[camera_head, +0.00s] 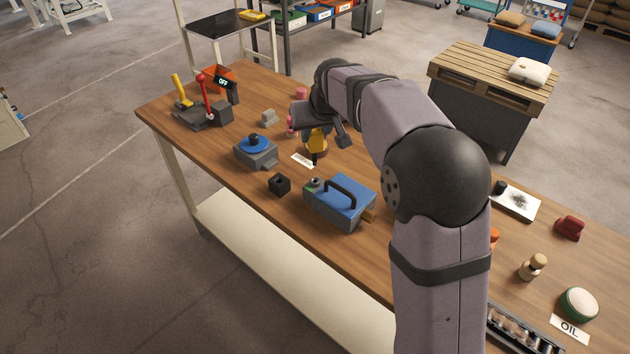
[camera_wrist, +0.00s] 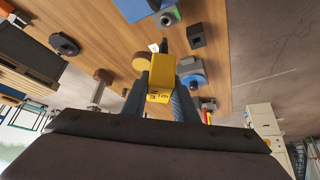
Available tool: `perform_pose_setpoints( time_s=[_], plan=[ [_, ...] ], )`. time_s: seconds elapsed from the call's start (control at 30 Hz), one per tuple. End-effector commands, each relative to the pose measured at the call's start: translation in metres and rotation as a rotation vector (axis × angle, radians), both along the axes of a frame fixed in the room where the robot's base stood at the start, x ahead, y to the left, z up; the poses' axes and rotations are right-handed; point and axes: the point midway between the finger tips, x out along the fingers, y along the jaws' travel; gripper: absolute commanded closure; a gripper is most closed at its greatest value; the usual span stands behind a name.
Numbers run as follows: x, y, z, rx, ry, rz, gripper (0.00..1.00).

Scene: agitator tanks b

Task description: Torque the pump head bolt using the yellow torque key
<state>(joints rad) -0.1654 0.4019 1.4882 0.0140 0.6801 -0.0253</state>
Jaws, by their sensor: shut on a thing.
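My gripper (camera_head: 320,137) is shut on the yellow torque key and holds it above the middle of the table. In the head view the yellow key (camera_head: 318,143) is partly hidden by the gripper, and its dark tip points down. In the wrist view the key's yellow block (camera_wrist: 160,75) sits between both fingers. A blue pump-like unit with a black handle (camera_head: 345,200) stands in front and to the right of the key. A small round fitting with a green ring (camera_head: 314,183) is at its left end and shows in the wrist view (camera_wrist: 167,19). The key is apart from it.
A black block with a square hole (camera_head: 279,184) and a grey block with a blue disc (camera_head: 256,152) stand left of the pump unit. A red-lever device (camera_head: 208,105) is at the far left. A white label (camera_head: 302,160) lies near the key. My arm hides the table's middle right.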

Motion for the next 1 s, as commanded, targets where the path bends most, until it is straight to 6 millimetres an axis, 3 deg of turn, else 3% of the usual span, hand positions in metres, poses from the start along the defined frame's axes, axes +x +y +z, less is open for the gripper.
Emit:
perform_pose_setpoints(
  time_s=[1.0],
  plan=[
    [0.0003, 0.0000, 0.0008, -0.001, -0.001, 0.081, 1.00]
  ],
)
